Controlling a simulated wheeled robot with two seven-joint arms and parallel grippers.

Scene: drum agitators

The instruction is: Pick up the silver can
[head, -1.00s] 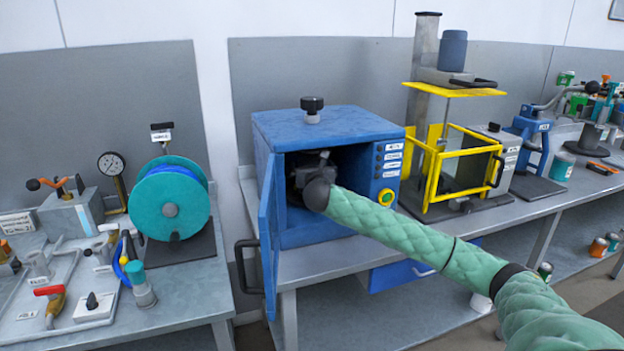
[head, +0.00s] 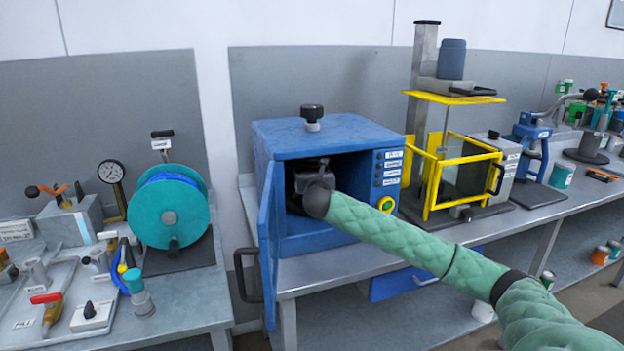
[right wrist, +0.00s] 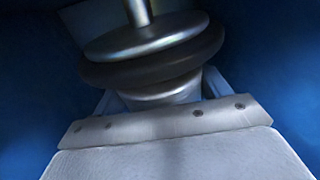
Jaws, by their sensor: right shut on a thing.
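A blue box-shaped machine (head: 335,138) stands on the middle bench with its door (head: 268,240) swung open. My right gripper (head: 311,178) is inside its dark opening; its fingertips are hard to make out in the head view. In the right wrist view, my right gripper (right wrist: 160,98) is shut on a round silver metal body, which I take for the silver can (right wrist: 158,88). Just above it are a dark ring and a silver disc with a shaft (right wrist: 140,14). Most of the can is hidden by the gripper and the ring. My left gripper is not in view.
The opening's walls are close around my right gripper. A yellow-framed press (head: 465,175) stands to the right of the machine. A teal reel (head: 170,210) and a dial gauge (head: 111,171) stand on the left bench. Several small cans stand lower right.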

